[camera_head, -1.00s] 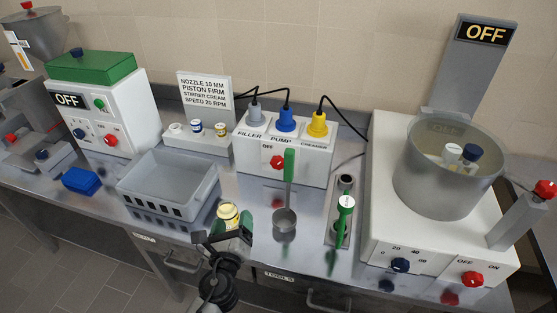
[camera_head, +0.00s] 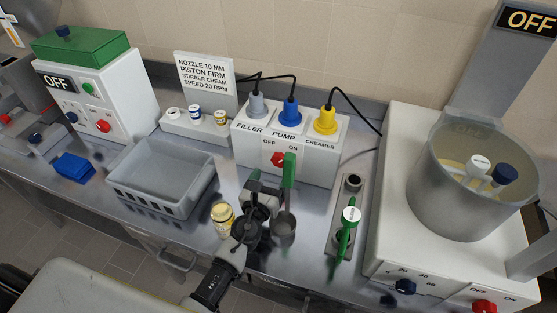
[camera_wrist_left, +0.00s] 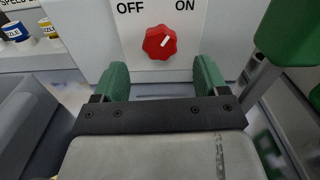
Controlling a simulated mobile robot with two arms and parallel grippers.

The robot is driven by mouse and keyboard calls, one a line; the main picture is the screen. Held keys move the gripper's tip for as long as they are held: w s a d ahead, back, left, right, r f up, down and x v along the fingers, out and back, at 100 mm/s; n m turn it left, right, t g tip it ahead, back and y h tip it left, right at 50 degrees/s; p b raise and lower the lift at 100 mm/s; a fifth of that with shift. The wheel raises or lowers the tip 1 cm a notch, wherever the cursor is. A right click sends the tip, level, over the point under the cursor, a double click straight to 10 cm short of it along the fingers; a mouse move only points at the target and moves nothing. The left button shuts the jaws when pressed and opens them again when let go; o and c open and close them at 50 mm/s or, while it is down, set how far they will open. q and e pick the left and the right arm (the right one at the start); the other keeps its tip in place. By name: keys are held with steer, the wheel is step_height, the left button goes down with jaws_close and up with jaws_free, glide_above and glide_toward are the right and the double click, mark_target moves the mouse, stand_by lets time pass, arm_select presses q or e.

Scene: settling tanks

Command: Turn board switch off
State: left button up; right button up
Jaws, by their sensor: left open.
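The board switch is a red knob (camera_head: 278,159) on the front of a white board (camera_head: 246,148), between the marks OFF at left and ON at right. In the left wrist view the knob (camera_wrist_left: 159,42) shows a white line slanting up right, toward ON. My left gripper (camera_head: 267,187) is open in front of the board, a little below the knob. In the wrist view its two green fingertips (camera_wrist_left: 160,78) stand left and right below the knob, apart from it. Nothing is between them. My right gripper is not in view.
Three plugs (camera_head: 325,120) with black cables sit on the board. A mixer bowl (camera_head: 440,205) stands right.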

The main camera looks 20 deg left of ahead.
mark_target(278, 162)
arm_select(q)
steer(key=w, duration=0.6)
steer(key=shift+w+d, duration=0.1)
steer(key=shift+w, duration=0.15)
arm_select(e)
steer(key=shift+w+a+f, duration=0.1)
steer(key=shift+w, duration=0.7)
arm_select(q)
steer(key=c, duration=0.9)
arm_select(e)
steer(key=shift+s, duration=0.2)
